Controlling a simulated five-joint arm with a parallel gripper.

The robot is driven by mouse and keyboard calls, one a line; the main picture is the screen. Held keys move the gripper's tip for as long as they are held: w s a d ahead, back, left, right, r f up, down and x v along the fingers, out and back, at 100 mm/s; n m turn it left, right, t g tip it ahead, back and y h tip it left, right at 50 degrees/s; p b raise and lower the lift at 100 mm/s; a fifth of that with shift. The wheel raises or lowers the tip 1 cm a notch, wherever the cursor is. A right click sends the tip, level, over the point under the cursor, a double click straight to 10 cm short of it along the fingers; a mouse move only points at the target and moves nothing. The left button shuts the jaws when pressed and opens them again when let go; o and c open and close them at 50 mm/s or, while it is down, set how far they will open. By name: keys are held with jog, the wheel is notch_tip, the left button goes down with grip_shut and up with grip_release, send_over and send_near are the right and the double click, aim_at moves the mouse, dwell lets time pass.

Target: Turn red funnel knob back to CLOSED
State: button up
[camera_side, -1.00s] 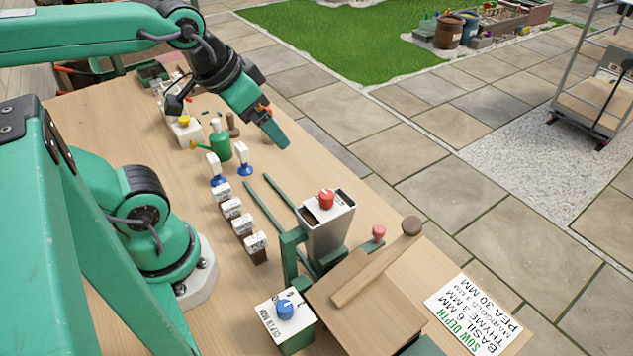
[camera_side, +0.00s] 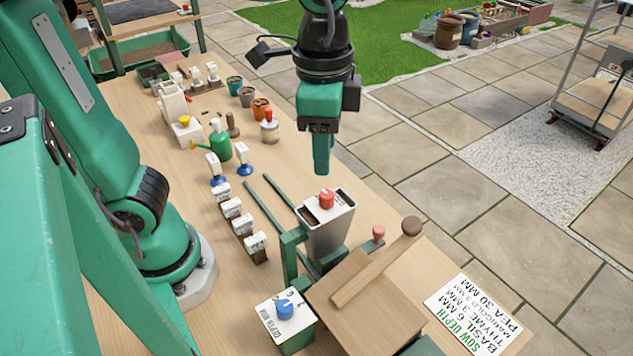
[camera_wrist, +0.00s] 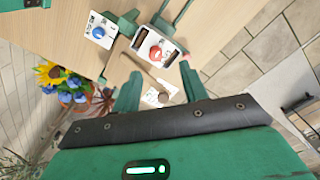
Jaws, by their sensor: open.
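The red funnel knob (camera_side: 326,199) sits on the white top plate of the metal funnel (camera_side: 329,232), which is held on a green stand. In the wrist view the red knob (camera_wrist: 155,53) shows on its white plate, beyond my fingers. The label marks beside it are too small to read. My gripper (camera_side: 321,165) points down, above and just behind the funnel in the side view, apart from the knob. Its fingers (camera_wrist: 158,85) are spread and empty in the wrist view.
A blue knob (camera_side: 285,308) stands on a white-topped box at the front. A wooden board with a mallet-like stick (camera_side: 375,265) lies right of the funnel. Green rails, labelled blocks (camera_side: 232,208) and a green watering can (camera_side: 219,143) stand left and behind.

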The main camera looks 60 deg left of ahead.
aim_at(327, 194)
jog(key=shift+d, duration=0.55)
jog(key=shift+f, duration=0.1)
jog(key=shift+f, duration=3.8)
grip_shut()
